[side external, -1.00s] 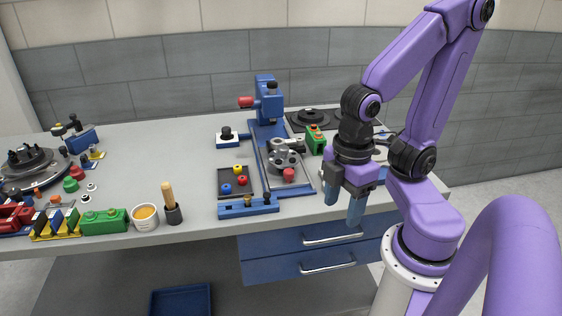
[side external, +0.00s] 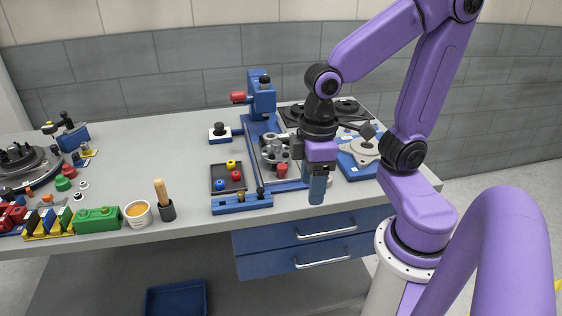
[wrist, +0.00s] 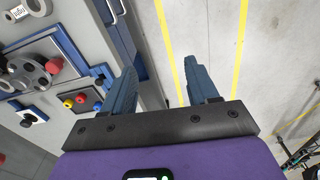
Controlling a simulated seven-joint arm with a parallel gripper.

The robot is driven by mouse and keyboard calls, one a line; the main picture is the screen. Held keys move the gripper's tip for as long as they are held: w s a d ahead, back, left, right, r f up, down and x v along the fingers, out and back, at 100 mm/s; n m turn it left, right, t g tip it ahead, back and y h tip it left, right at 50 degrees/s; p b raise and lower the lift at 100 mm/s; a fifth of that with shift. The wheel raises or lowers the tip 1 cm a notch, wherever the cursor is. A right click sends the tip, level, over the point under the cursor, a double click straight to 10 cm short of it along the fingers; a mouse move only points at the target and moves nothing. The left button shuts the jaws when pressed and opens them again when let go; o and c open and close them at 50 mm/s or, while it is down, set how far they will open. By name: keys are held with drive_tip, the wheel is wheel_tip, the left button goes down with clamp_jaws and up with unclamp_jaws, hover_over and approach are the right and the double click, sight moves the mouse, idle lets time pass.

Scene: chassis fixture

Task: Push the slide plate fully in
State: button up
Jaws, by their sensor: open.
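I cannot tell for certain which part is the slide plate. A low blue bar (side external: 241,204) with a brass knob and a black knob lies along the front table edge. Behind it a blue-framed fixture (side external: 257,138) holds a grey round casting (side external: 275,150) with a red knob (side external: 282,170); the casting also shows at the left of the wrist view (wrist: 32,76). My gripper (side external: 317,190) points down near the front table edge, right of the bar and fixture. In the wrist view its fingers (wrist: 162,88) are apart, with only floor visible between them.
A blue press (side external: 262,95) with a red handle stands behind the casting. A dark tray (side external: 217,188) of coloured knobs sits left of the fixture. A blue plate with a pale casting (side external: 362,150) lies right of my gripper. Drawers (side external: 320,228) are below the table edge.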

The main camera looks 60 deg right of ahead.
drive_tip(key=w+d+r+m, duration=0.2)
drive_tip(key=w+d+m, duration=0.4)
drive_tip(key=w+m, duration=0.4)
drive_tip(key=m, duration=0.9)
approach(282, 165)
drive_tip(key=f, duration=0.9)
drive_tip(key=shift+s+a, duration=0.1)
drive_tip(key=shift+a, duration=0.15)
drive_tip(key=shift+r, duration=0.1)
clamp_jaws()
